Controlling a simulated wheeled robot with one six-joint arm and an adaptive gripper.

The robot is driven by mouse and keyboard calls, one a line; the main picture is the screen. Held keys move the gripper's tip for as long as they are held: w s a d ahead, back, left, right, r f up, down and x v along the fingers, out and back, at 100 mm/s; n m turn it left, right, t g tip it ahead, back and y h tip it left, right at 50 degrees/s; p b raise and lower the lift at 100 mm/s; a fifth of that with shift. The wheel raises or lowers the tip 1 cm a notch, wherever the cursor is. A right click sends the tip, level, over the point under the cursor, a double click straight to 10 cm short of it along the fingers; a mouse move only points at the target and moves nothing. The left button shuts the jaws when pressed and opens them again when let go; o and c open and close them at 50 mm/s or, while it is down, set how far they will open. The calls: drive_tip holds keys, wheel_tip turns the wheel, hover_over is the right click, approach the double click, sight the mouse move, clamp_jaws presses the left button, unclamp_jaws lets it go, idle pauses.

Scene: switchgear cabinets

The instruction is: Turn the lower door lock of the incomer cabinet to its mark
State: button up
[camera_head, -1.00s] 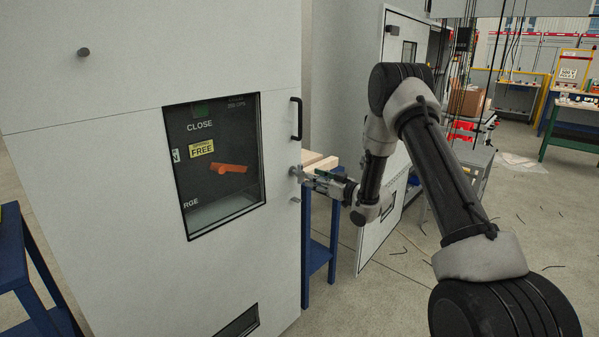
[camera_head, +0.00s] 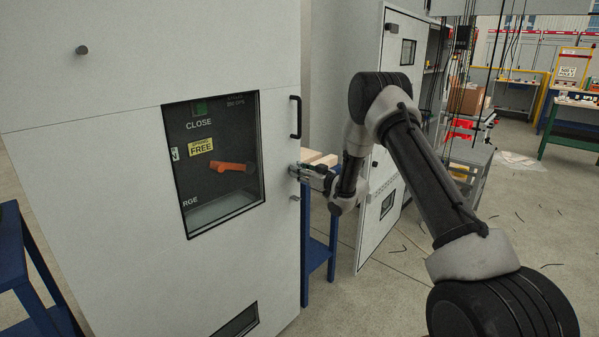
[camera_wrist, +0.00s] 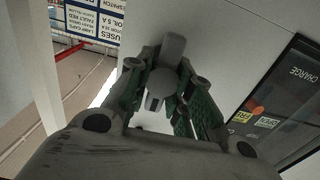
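The cabinet door (camera_head: 100,190) fills the left of the head view. A black handle (camera_head: 296,118) is on its right edge, and a small grey lower lock (camera_head: 295,199) shows below my gripper. My gripper (camera_head: 299,171) is at the door edge, level with the upper lock, which it mostly hides. In the wrist view my gripper (camera_wrist: 168,75) has its green-padded fingers apart, either side of a grey lock with a bar (camera_wrist: 173,49) and a round end (camera_wrist: 162,86). Whether the fingers touch it is unclear. No lock mark is readable.
The door window (camera_head: 214,163) shows an orange lever (camera_head: 232,167) and a yellow FREE label (camera_head: 201,146). Another cabinet (camera_head: 372,235) stands to the right.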

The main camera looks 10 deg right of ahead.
clamp_jaws()
drive_tip(key=shift+m, duration=0.3)
drive_tip(key=m, duration=0.3)
drive_tip(key=shift+d+m, duration=0.15)
drive_tip(key=shift+m, duration=0.15)
drive_tip(key=m, duration=0.4)
drive_tip(key=shift+w+d+f+m, duration=0.1)
drive_tip(key=shift+w+m, duration=0.05)
drive_tip(key=shift+m, duration=0.15)
drive_tip(key=m, duration=0.4)
drive_tip(key=shift+d+f, duration=0.1)
drive_tip(key=shift+f, duration=0.05)
drive_tip(key=shift+w+f+m, duration=0.1)
drive_tip(key=shift+f+m, duration=0.05)
drive_tip(key=shift+m, duration=2.35)
